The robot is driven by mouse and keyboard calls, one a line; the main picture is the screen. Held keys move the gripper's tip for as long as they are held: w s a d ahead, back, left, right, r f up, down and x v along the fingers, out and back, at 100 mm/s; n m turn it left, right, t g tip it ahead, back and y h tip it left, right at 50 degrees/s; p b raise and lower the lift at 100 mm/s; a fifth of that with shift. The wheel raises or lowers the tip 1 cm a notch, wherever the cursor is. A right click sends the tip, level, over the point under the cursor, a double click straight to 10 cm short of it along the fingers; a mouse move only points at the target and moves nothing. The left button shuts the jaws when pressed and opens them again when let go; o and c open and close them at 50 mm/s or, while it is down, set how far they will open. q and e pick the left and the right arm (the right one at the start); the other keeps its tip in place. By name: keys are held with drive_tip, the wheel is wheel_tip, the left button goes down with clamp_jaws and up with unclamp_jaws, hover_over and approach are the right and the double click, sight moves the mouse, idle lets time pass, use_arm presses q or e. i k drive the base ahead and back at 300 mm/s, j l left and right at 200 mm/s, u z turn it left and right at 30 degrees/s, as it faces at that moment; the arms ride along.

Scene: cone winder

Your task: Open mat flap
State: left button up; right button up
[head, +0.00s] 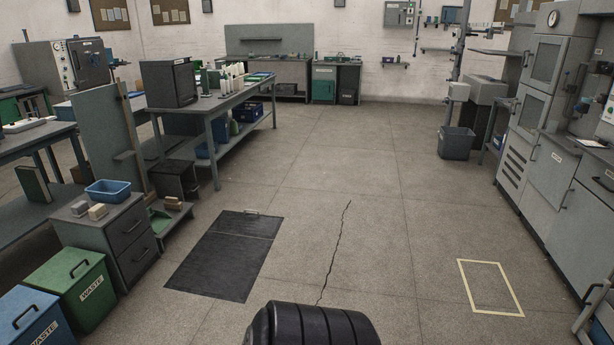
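A dark grey mat (215,266) lies flat on the floor, left of the middle in the head view. A thin seam crosses it, and the shorter far section, which looks like the flap (245,223), lies level with the rest. A small pale tab or handle (263,212) shows at the far edge of this section. Neither of my grippers is in view.
A grey drawer cabinet (128,240) with a blue bin (108,191) and a small green step-like stand (168,219) are left of the mat. Green (72,287) and blue waste bins (35,318) stand nearer. The floor right of the mat is clear, with a crack and yellow-taped rectangle (490,288).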

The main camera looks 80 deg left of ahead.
sight(244, 224)
drive_tip(key=u, duration=4.15)
